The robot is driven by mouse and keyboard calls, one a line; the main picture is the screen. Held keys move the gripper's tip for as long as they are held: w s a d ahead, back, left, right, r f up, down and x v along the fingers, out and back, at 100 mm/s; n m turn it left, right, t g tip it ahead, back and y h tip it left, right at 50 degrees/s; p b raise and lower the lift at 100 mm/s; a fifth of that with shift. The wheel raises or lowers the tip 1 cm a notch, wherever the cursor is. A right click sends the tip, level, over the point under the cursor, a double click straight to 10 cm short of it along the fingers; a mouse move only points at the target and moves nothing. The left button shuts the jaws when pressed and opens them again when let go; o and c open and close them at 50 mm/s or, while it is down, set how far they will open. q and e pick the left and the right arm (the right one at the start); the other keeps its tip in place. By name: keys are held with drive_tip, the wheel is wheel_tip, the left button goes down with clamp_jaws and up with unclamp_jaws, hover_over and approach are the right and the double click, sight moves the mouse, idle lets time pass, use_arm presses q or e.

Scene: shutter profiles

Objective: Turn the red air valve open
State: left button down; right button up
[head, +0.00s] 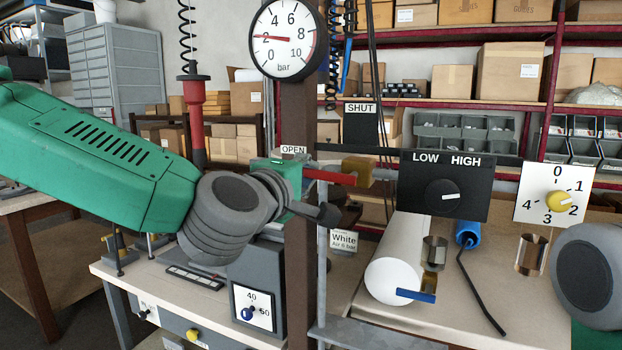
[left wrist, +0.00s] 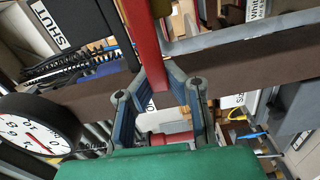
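The red air valve's lever (head: 330,176) lies nearly level, pointing left from its brass body (head: 357,171). Its free end is below the OPEN label (head: 293,150); the SHUT label (head: 360,108) is higher, above the body. My left gripper (head: 303,191) is at the lever's free end. In the left wrist view, the red lever (left wrist: 157,45) runs down between the fingertips of my left gripper (left wrist: 160,82), which appear closed on its sides. The pressure gauge (head: 286,38) above has its needle near 2 bar. My right gripper's fingers are out of view.
A brown post (head: 298,110) stands close behind my left gripper. A black LOW/HIGH switch panel (head: 444,185) and a white dial with a yellow knob (head: 554,193) are to the right. A white roll (head: 400,262) lies on the bench below. A red hanging tool (head: 193,115) is behind my left arm.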

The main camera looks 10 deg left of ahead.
use_arm(q)
drive_tip(key=shift+s+d+f+n+b, duration=0.15)
drive_tip(key=shift+f+n+b, duration=0.2)
drive_tip(key=shift+f, duration=0.35)
drive_tip(key=c, duration=1.5)
unclamp_jaws()
drive_tip(key=shift+c, duration=0.2)
drive_tip(key=shift+a+r, duration=0.25)
drive_tip(key=shift+s, duration=0.1)
drive_tip(key=v, duration=1.2)
